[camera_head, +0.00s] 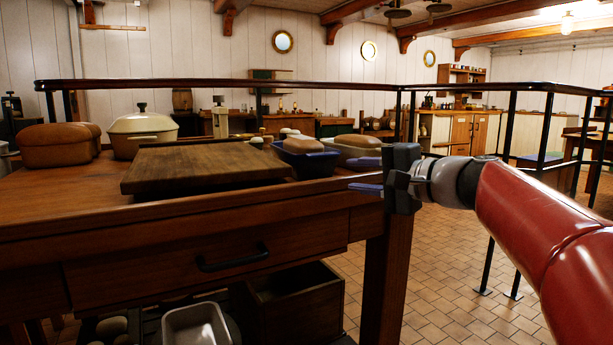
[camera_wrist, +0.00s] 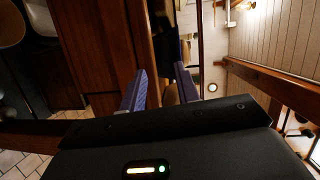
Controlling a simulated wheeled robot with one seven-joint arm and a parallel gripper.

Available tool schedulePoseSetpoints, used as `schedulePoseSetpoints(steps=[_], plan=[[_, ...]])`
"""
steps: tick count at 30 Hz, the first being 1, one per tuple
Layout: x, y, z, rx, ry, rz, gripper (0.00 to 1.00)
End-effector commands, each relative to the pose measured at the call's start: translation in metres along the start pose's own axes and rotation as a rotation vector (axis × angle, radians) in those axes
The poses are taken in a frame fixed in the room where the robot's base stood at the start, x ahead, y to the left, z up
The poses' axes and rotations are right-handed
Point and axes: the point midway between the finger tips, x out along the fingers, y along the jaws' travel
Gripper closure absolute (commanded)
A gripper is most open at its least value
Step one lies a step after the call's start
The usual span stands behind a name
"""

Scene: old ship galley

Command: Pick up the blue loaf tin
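The blue loaf tin (camera_head: 312,168) stands near the right end of the wooden table, beside the cutting board, with a pale brown loaf (camera_head: 303,146) in it. My gripper (camera_head: 358,175) is to the right of the tin, at about table height, with its fingers pointing left toward it. A gap shows between the fingers and the tin. In the wrist view my gripper (camera_wrist: 161,70) has its two blue-padded fingers apart, with nothing clearly held. Dark and brown shapes show between and beyond them; I cannot tell which is the tin.
A cutting board (camera_head: 200,165) lies left of the tin. A lidded pot (camera_head: 142,134) and brown loaves (camera_head: 58,146) stand further left. Another bread-filled tin (camera_head: 358,150) is just behind the blue one. A dark rail (camera_head: 230,83) runs behind the table.

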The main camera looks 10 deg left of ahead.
Motion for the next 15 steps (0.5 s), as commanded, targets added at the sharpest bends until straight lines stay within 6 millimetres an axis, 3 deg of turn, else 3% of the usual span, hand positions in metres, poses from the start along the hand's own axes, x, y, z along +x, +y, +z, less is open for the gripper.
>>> schedulePoseSetpoints(steps=[4, 15], plan=[[0.007, -0.015, -0.016, 0.040, -0.003, -0.090, 0.68], [0.038, -0.023, -0.019, 0.048, -0.005, -0.107, 0.68]])
